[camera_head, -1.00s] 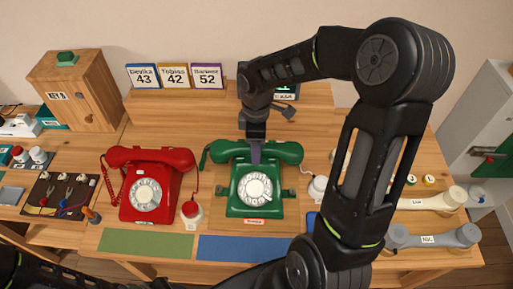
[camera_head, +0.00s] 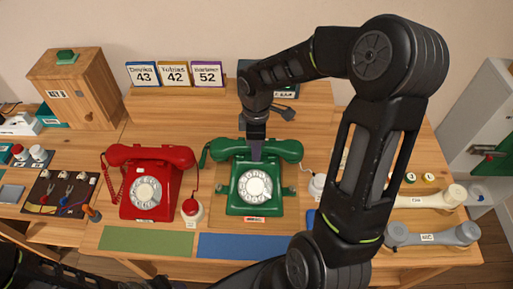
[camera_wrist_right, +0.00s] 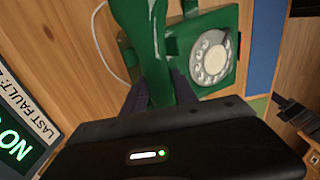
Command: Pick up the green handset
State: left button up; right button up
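The green handset (camera_head: 282,150) lies across the cradle of the green dial phone (camera_head: 234,203), at the middle of the table. My right gripper (camera_head: 256,152) reaches down onto the middle of the handset. In the right wrist view the green handset (camera_wrist_right: 137,25) runs between the two fingers of my right gripper (camera_wrist_right: 161,92), which sit close against its sides. The handset still rests on the phone. My left arm shows at the bottom left edge, and what looks like my left gripper (camera_wrist_right: 290,112) is at the right of the wrist view, too unclear to judge.
A red phone (camera_head: 150,182) with its handset stands to the left. A blue mat (camera_head: 240,247) and a green mat (camera_head: 145,240) lie in front. Loose pale and grey handsets (camera_head: 440,236) lie at the right. Number cards (camera_head: 175,74) stand behind.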

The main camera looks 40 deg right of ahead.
grip_shut()
jog(key=shift+r, duration=0.1)
dwell(0.5)
notch_tip(320, 180, up, 10)
jog(key=shift+f+b, duration=0.1)
jog(key=shift+b, duration=0.5)
